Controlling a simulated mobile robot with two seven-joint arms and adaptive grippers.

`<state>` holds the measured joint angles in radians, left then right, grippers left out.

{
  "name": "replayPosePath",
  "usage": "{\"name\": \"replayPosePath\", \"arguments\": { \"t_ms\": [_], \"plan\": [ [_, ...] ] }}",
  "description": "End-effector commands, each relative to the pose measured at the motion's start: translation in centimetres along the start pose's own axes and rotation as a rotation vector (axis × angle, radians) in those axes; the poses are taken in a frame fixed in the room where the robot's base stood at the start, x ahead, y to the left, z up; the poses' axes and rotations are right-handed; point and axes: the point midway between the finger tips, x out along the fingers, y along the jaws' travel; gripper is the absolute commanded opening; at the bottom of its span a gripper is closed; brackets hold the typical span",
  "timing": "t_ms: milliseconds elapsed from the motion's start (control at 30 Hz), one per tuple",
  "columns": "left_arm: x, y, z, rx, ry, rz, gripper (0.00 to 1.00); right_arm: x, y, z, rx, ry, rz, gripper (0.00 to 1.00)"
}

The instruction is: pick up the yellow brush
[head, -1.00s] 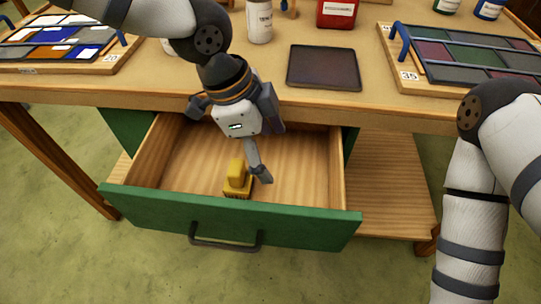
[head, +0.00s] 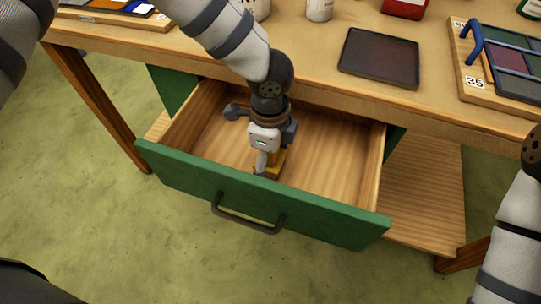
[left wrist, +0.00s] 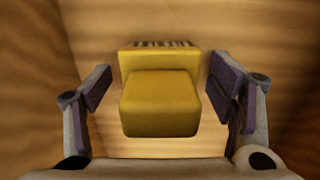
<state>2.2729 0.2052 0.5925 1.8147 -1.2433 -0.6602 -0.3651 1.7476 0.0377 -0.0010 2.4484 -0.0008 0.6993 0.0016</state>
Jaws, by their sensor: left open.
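The yellow brush (head: 274,168) lies in the open drawer (head: 330,222), close behind its green front, partly hidden by my left gripper (head: 249,142). In the left wrist view the brush (left wrist: 160,103) is a yellow block with a raised grip and a row of dark bristle marks along its far edge. My left gripper is open, reaching down into the drawer. Its two fingers stand on either side of the brush, with a visible gap on each side. My right arm shows at the right edge, but its gripper is out of view.
The wooden drawer has side walls and a green front with a dark handle (head: 247,219). The workbench (head: 310,80) overhangs its back. On top are a dark square tray (head: 380,58), a white container (head: 319,9), a red container (head: 405,8) and a rack of coloured panes (head: 507,70).

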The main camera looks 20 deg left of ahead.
Motion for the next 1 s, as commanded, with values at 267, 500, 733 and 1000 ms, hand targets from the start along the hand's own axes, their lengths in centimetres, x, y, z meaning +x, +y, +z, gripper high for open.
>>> {"name": "replayPosePath", "arguments": {
  "t_ms": [267,500,733,1000],
  "plan": [
    [-0.1,0.0,0.0,0.0,0.0,-0.001,0.36,-0.1,0.0,0.0,-0.001,0.002,0.0,0.4],
    [-0.1,0.0,0.0,0.0,0.001,-0.001,0.15,-0.1,0.0,0.0,-0.001,0.002,0.0,0.4],
    [-3.0,-0.2,0.0,0.0,0.001,-0.011,0.15,-0.6,0.0,-0.3,-0.001,0.017,-0.001,0.4],
    [-9.3,-0.1,0.0,-0.001,0.0,-0.008,0.15,-1.7,-0.1,-0.9,0.0,0.045,-0.002,0.4]
  ]
}}
